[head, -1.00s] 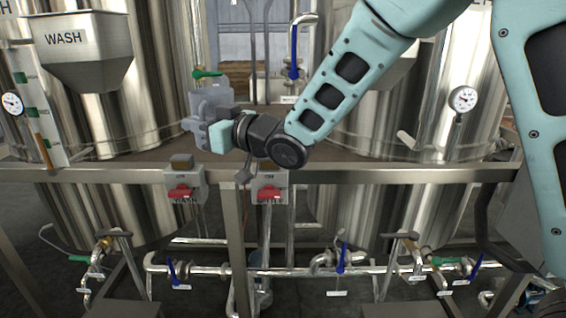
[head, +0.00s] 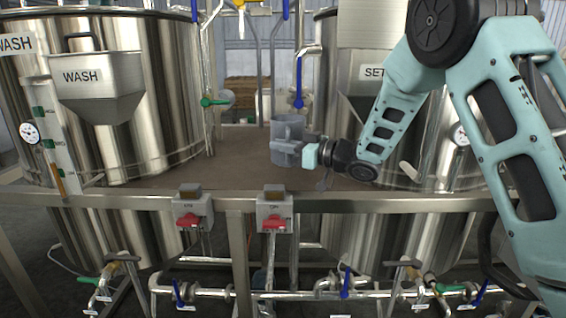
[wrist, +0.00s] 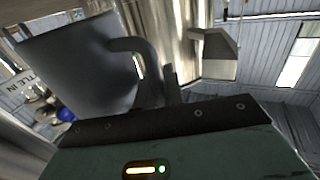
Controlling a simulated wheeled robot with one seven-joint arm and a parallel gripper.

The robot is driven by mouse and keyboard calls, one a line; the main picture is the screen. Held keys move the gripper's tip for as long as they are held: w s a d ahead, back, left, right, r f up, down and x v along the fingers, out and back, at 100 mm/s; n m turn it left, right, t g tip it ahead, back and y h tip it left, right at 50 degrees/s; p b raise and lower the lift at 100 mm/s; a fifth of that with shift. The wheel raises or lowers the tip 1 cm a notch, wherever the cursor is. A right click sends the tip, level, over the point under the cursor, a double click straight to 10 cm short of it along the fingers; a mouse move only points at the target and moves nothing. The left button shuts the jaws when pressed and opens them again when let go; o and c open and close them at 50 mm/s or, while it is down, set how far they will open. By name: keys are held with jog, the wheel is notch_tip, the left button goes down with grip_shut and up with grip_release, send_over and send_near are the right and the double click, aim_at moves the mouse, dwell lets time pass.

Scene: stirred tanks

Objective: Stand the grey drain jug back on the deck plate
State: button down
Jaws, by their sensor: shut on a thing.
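The grey drain jug (head: 288,126) is upright in the head view, between the two tanks. The brown deck plate (head: 235,160) lies behind and below the jug.
The left steel tank (head: 150,80) carries a WASH hopper (head: 97,85). The right tank (head: 335,90) stands close beside my arm. A blue-handled valve (head: 299,98) hangs behind the jug. Switch boxes (head: 274,208) line the front rail (head: 350,202). Bare deck shows left of the jug.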

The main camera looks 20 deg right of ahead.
aim_at(282, 164)
notch_tip(282, 164, down, 5)
jog(key=shift+a+f+p, duration=0.1)
jog(key=shift+p, duration=0.25)
jog(key=shift+d+f, duration=0.2)
jog(key=shift+f, duration=0.05)
jog(key=shift+f, duration=0.2)
jog(key=c, duration=1.5)
grip_release()
